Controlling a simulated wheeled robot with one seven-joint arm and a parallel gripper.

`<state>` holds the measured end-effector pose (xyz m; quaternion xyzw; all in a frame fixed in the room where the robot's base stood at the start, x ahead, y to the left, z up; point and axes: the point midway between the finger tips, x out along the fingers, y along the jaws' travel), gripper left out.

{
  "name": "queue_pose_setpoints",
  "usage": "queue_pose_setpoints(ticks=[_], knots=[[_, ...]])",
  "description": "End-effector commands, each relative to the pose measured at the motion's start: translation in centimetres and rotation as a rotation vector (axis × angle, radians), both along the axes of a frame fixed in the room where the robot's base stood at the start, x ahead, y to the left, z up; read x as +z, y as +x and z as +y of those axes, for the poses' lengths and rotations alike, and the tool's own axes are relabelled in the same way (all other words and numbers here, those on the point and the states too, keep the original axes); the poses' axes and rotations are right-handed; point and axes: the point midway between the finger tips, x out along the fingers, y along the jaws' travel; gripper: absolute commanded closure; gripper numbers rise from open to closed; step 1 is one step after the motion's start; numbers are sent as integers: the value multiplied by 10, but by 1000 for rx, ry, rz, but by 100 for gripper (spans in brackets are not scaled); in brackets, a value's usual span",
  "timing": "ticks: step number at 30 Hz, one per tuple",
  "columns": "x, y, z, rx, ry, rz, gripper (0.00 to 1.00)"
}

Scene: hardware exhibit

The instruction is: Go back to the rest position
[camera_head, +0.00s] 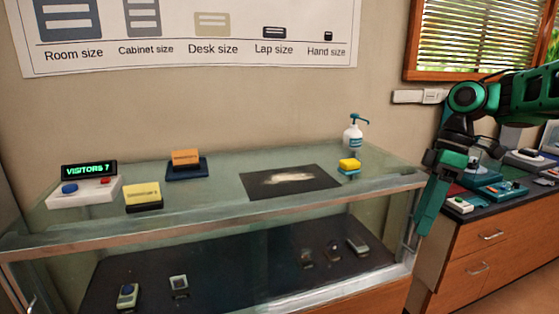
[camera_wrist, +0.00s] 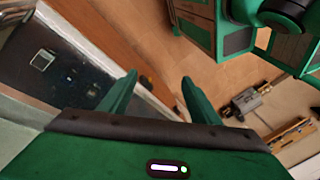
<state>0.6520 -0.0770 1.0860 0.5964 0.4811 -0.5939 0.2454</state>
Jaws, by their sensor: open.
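My green gripper (camera_head: 432,205) hangs pointing down at the right of the head view, in front of the right end of the glass display case (camera_head: 225,212) and the wooden cabinet beside it. In the wrist view my gripper (camera_wrist: 158,95) shows two green fingers spread apart with nothing between them.
A wooden drawer cabinet (camera_head: 500,240) holding several devices stands at right.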

Motion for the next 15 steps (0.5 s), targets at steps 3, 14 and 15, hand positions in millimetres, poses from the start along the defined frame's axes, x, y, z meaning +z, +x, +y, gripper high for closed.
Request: queue_pose_setpoints(ticks=[3, 14, 15], knots=[[-15, -28, 2, -279, -91, 47, 43], [-70, -146, -57, -1178, -288, 91, 43], [-76, -161, -64, -1262, -301, 94, 43]])
